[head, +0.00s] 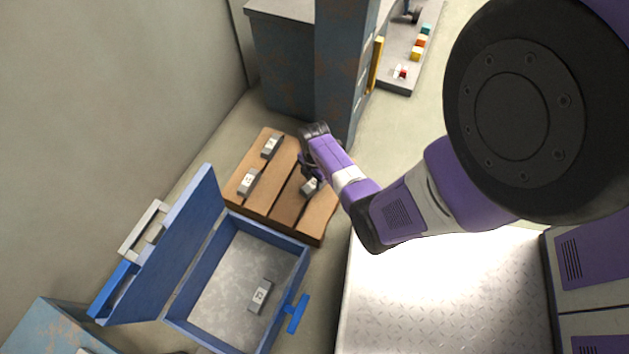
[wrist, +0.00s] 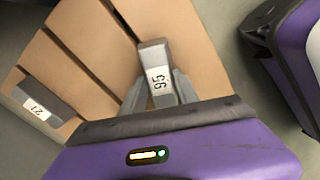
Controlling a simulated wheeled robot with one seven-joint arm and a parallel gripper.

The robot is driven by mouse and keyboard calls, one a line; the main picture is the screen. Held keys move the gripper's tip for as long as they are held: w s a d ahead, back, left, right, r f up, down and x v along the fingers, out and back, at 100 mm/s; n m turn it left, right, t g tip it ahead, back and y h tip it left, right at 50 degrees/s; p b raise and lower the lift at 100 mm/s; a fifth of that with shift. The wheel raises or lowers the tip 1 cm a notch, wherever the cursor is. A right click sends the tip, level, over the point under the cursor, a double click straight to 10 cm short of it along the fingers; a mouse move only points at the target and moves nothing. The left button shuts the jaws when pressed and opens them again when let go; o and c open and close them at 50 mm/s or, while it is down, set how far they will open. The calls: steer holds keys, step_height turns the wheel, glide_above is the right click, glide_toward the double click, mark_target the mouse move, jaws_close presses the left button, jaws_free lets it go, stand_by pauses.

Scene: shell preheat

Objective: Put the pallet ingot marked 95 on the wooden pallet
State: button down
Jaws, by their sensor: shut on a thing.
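My gripper (wrist: 158,95) is shut on a grey ingot whose white label reads 95 (wrist: 157,58). In the head view this ingot (head: 311,187) shows at the right part of the wooden pallet (head: 262,203), partly hidden by my gripper (head: 309,176). The ingot is at or just above the pallet's slats; I cannot tell if it touches them. In the wrist view the pallet (wrist: 95,40) lies beneath it.
Two other ingots sit on the pallet, one at the back (head: 271,146) and one at the left (head: 249,182). An open blue box (head: 300,262) in front of the pallet holds another ingot (head: 260,297). A rusty blue-grey column (head: 342,70) stands behind the pallet.

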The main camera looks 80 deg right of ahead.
steer(key=shift+f, duration=0.1)
steer(key=c, duration=0.9)
jaws_free()
